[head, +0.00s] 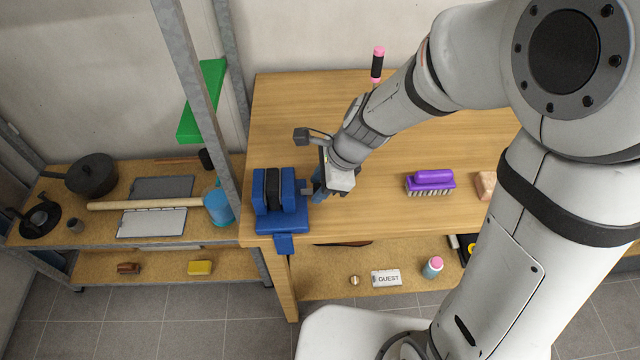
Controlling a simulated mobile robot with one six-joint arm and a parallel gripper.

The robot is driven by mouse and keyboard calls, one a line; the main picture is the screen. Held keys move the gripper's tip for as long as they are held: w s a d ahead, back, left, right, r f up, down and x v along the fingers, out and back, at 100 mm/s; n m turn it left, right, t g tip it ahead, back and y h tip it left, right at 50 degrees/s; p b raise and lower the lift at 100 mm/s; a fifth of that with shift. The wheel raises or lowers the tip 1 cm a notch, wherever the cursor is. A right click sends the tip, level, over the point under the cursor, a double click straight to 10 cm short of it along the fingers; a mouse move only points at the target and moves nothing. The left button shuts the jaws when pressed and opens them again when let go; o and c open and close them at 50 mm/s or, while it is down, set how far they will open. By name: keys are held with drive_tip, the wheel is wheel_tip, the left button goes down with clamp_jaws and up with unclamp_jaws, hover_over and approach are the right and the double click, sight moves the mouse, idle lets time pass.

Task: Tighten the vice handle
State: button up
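The blue vice (283,222) is mounted at the front left corner of the wooden workbench (290,110). Dark jaws stand between its blue blocks, and a grey spindle end points right, toward my gripper. My gripper (318,192) is at the vice's right side, low over the bench top and very close to the spindle end. The handle itself is mostly hidden by my gripper. I cannot tell whether the fingers touch it or are closed around it.
A purple brush (432,180) and a wooden block (485,186) lie right of my gripper. A pink and black tool (377,66) is at the back. A metal shelf post (207,110) rises left of the bench. The bench middle is clear.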

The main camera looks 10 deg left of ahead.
drive_tip(key=shift+a+f, duration=0.1)
drive_tip(key=shift+f, duration=0.2)
clamp_jaws()
